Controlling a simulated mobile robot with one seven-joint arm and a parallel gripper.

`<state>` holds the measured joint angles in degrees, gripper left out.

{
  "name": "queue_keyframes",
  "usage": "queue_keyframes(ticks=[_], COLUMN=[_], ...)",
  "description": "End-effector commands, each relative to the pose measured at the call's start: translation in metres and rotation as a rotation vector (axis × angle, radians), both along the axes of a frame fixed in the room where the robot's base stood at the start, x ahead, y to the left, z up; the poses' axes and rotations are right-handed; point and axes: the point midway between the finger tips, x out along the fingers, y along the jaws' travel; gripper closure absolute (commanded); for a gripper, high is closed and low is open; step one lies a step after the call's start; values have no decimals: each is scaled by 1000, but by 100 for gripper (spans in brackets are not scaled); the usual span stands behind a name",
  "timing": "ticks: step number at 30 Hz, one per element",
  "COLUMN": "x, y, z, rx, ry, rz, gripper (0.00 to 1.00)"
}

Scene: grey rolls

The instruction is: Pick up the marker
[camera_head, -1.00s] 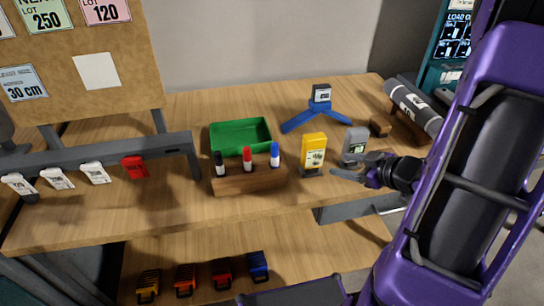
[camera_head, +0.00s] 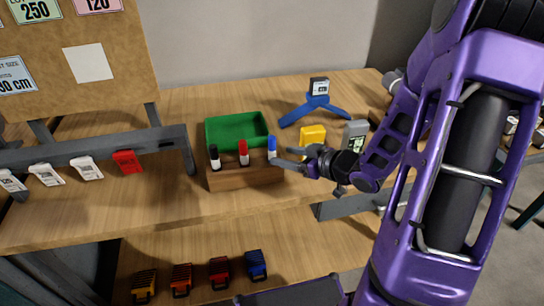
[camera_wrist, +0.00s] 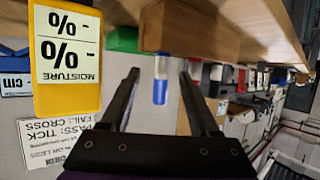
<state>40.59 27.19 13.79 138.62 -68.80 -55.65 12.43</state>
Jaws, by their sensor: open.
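Three capped markers stand upright in a wooden block (camera_head: 245,176): a black-capped marker (camera_head: 214,158), a red-capped marker (camera_head: 243,153) and a blue-capped marker (camera_head: 272,147). My gripper (camera_head: 280,156) is open beside the right end of the block, with its fingertips at the blue marker. In the wrist view the picture is upside down. There the blue-capped marker (camera_wrist: 160,90) shows in the gap between the two open fingers of my gripper (camera_wrist: 158,74), with its white body running to the wooden block (camera_wrist: 190,28). Whether a finger touches it I cannot tell.
A green tray (camera_head: 222,119) lies behind the block. A yellow moisture meter (camera_head: 312,134), also large in the wrist view (camera_wrist: 62,95), stands close to my gripper. A grey meter (camera_head: 355,131) and a blue tripod stand (camera_head: 318,102) are farther right and back.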

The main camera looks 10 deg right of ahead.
Motion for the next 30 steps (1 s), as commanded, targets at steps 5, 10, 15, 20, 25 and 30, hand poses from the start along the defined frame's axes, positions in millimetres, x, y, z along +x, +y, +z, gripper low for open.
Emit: queue_keyframes(ticks=[5, 10, 15, 20, 25, 30], x=[12, 32, 41, 41, 41, 41], y=[11, 26, 32, 32, 32, 31], z=[-5, -12, -15, -14, -14, -14], rx=[0, 0, 0, 0, 0, 0], ry=[-1, 0, 0, 0, 0, 0], rz=[3, 2, 0, -1, -1, -1], gripper=[38, 38, 38, 38, 61, 92])
